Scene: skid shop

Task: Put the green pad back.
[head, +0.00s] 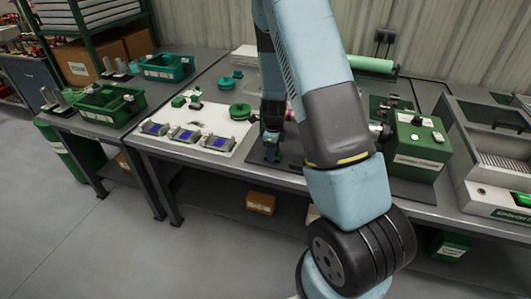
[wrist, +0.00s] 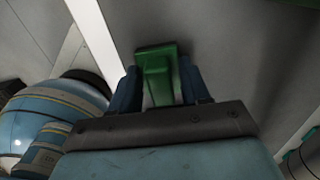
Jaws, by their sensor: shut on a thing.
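My gripper (wrist: 158,85) is shut on a green piece, which looks like the green pad (wrist: 156,68). The wrist view shows it between the two dark blue fingers, with its wider end sticking out past the tips. In the head view my gripper (head: 272,150) points down over the dark mat on the bench, right of the white mat.
Several small grey devices with blue screens, including one (head: 185,135), sit on the white mat (head: 172,115). A green round part (head: 240,111) lies behind them. A green machine (head: 418,150) stands right of my arm.

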